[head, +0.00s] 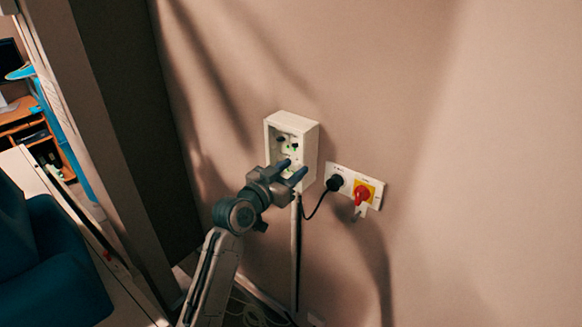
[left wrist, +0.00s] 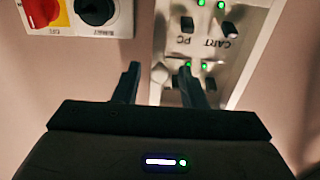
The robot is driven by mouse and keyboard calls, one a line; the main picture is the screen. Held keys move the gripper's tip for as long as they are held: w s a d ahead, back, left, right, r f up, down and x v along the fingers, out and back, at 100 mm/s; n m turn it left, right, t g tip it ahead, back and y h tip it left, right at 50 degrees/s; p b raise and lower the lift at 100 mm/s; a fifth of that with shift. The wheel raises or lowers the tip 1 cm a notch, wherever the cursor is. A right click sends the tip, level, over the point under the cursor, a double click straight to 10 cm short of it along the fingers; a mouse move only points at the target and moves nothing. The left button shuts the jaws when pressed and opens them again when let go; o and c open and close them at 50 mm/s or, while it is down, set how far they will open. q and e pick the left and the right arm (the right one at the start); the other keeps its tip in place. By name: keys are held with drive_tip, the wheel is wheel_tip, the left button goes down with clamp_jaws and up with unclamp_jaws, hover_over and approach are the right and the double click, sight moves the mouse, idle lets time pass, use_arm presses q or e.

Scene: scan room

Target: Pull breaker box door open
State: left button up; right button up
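The white breaker box (head: 309,150) is fixed to the wall in the middle of the head view. Its front shows a panel with dark switches and small green lights. In the left wrist view the panel (left wrist: 205,42) bears the words CART PC. I cannot make out a separate door or handle. My left gripper (head: 291,169) is at the lower part of the box front. Its two fingers are apart, with nothing clearly held between them. In the left wrist view the gripper (left wrist: 159,72) has its fingers on either side of the panel's edge; contact is unclear. My right gripper is out of view.
A dark doorway and blue chair (head: 55,270) are at left. The wall at right is clear.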

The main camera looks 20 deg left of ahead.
use_arm(q)
clamp_jaws()
